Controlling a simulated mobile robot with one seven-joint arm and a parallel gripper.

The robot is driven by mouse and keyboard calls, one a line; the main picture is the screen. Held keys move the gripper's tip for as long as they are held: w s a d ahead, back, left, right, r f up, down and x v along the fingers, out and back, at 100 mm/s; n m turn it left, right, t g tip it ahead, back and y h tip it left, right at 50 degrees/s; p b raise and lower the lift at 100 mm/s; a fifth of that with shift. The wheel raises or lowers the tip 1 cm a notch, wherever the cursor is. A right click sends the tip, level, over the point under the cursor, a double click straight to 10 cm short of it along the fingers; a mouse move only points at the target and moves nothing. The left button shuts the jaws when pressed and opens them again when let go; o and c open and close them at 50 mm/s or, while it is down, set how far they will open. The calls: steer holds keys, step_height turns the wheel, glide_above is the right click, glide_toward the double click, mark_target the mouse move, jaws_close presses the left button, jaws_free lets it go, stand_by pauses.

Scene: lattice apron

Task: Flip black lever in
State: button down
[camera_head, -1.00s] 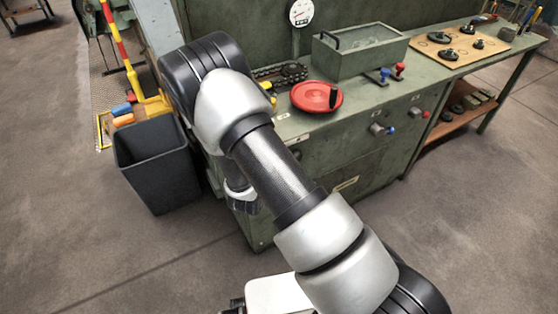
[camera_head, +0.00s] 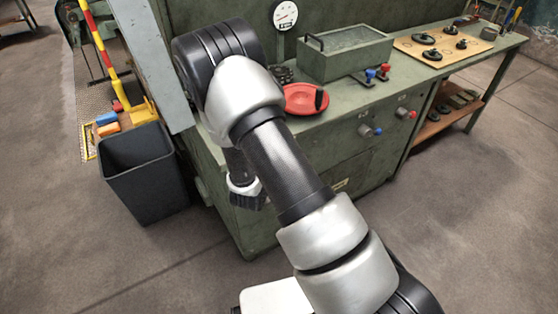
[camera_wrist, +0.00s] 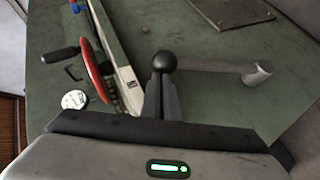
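In the wrist view, the black ball knob (camera_wrist: 163,62) sits at one end of a pale metal lever rod (camera_wrist: 215,67), which runs right to a stubby metal pivot (camera_wrist: 257,73) on a green surface. My gripper (camera_wrist: 162,82) has its two grey fingers close together, with their tips right at the knob. I cannot tell whether they touch it. In the head view, my gripper (camera_head: 248,197) hangs low beside the green cabinet's left end, and the lever is hidden.
A red handwheel (camera_head: 305,98), a green box (camera_head: 345,55) and red and blue knobs are on or along the green cabinet (camera_head: 340,130). A black bin (camera_head: 145,175) stands to its left. The floor in front is clear.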

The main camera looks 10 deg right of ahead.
steer(key=shift+d+r, duration=0.1)
steer(key=shift+d, duration=0.4)
steer(key=p+v, duration=0.1)
steer(key=v, duration=1.7)
steer(key=shift+w+a, duration=0.2)
steer(key=shift+a, duration=0.2)
